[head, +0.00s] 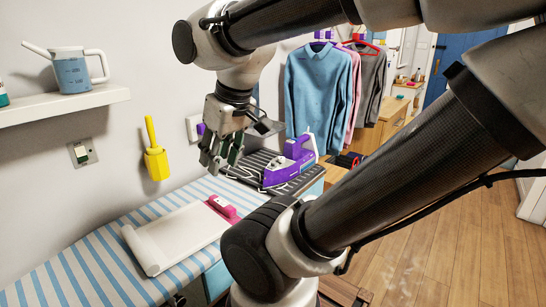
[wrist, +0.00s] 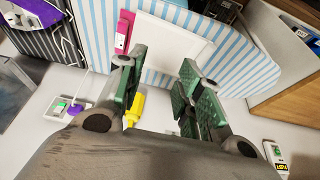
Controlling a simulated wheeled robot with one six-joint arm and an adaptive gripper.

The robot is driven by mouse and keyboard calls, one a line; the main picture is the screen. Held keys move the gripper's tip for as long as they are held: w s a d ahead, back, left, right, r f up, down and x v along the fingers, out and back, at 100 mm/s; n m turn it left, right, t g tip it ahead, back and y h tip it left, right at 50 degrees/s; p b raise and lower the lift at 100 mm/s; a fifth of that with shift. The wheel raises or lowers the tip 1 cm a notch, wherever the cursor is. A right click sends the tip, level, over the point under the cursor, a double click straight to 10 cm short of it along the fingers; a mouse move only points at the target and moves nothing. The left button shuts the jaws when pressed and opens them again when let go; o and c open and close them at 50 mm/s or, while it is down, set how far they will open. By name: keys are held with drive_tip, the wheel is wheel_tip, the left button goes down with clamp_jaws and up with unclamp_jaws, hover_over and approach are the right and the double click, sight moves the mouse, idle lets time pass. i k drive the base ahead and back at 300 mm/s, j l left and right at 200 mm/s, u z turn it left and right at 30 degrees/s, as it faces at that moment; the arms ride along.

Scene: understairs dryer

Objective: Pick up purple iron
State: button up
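The purple iron (head: 290,162) rests on the dark ribbed stand (head: 305,180) at the far end of the striped ironing board (head: 95,250). In the wrist view part of the iron (wrist: 37,16) shows at the top left corner. My gripper (head: 220,158) hangs to the left of the iron, above the board's wall side, and is apart from it. In the wrist view my gripper (wrist: 155,98) has its two green-padded fingers spread wide, with nothing held between them.
A white roll-like sheet (head: 175,237) and a pink object (head: 222,206) lie on the board. A yellow holder (head: 156,160) hangs on the wall. A shelf (head: 65,107) carries a watering jug (head: 72,72). Shirts (head: 318,88) hang behind the iron.

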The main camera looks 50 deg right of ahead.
sight(301, 156)
drive_tip(key=z, duration=1.55)
drive_tip(key=i+l+u, duration=0.1)
drive_tip(key=i+l, duration=0.25)
